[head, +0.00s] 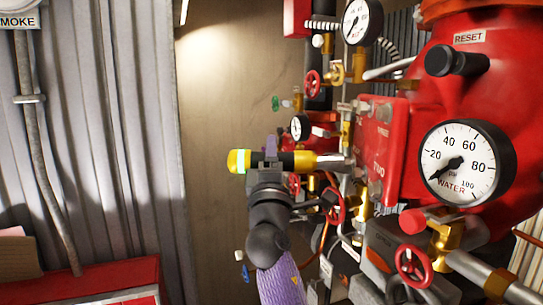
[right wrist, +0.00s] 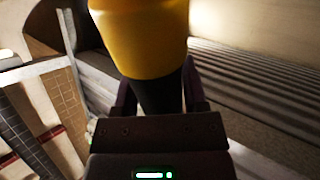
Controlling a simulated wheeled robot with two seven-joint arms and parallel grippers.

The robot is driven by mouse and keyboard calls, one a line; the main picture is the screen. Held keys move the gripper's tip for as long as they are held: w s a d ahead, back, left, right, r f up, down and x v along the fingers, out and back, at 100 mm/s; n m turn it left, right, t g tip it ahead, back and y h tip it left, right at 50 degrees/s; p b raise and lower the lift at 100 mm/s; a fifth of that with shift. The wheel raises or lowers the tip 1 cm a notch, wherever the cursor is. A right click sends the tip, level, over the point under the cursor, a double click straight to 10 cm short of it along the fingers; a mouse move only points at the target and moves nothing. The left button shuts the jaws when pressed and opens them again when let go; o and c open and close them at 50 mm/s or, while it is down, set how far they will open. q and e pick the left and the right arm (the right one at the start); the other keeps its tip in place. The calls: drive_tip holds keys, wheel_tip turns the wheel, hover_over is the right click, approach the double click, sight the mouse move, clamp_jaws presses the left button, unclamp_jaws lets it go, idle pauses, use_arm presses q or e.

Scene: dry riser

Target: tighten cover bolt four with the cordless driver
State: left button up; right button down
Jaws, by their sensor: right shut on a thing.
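My right gripper (head: 268,160) is shut around the dark grip of the cordless driver (head: 303,161). The driver lies level, with a yellow rear end showing a pale green glowing band and a silver nose pointing right. In the right wrist view the driver's yellow body (right wrist: 140,35) stands above its black grip between the fingers. The red cover (head: 398,125) is right of the nose, with bolt heads along its upper edge. The nose ends near the cover's lower left side. I cannot tell whether the bit touches a bolt, nor which bolt is number four. My left gripper is not in view.
A large water gauge (head: 466,163) and a black reset knob (head: 457,61) sit on the red body at right. Red handwheels (head: 411,267) and brass pipes crowd below the driver. A red cabinet (head: 90,285) stands lower left. The space left of the driver is clear.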

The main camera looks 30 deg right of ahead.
drive_tip(key=shift+s+d+p, duration=0.45)
drive_tip(key=shift+d, duration=0.2)
idle(1.2)
drive_tip(key=shift+s+d, duration=0.15)
drive_tip(key=shift+d, duration=0.1)
idle(1.1)
idle(0.4)
drive_tip(key=shift+w+a+f+b, duration=0.1)
drive_tip(key=shift+w+a+b, duration=0.35)
drive_tip(key=shift+b, duration=0.3)
drive_tip(key=shift+w+a+b, duration=0.35)
drive_tip(key=shift+a, duration=0.2)
drive_tip(key=shift+w+a+b, duration=0.3)
drive_tip(key=shift+a+b, duration=0.05)
drive_tip(key=shift+a, duration=0.2)
drive_tip(key=shift+w+a, duration=0.3)
drive_tip(key=shift+a, duration=0.1)
